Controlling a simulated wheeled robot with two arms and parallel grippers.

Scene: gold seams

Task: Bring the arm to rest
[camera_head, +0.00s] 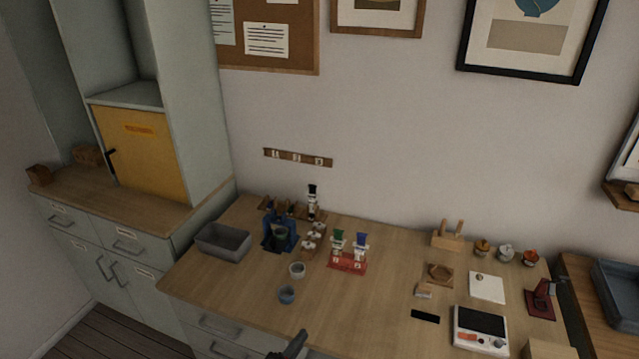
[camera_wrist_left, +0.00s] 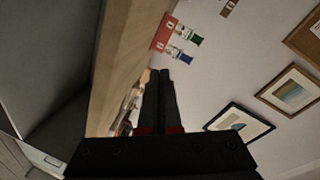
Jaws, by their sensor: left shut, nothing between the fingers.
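My left gripper (camera_head: 297,338) shows at the bottom edge of the head view, in front of the bench's front edge, apart from everything on it. In the left wrist view its two dark fingers (camera_wrist_left: 160,75) lie together, shut and empty. The wrist view is turned on its side, with the bench edge to the left and the wall to the right. My right gripper is in neither view.
The wooden bench (camera_head: 385,300) holds a grey bin (camera_head: 223,241), a blue stand (camera_head: 280,235), two small cups, a red rack (camera_head: 348,262) and a scale (camera_head: 480,330). A yellow-doored cabinet (camera_head: 142,150) stands left. The bench's front middle is clear.

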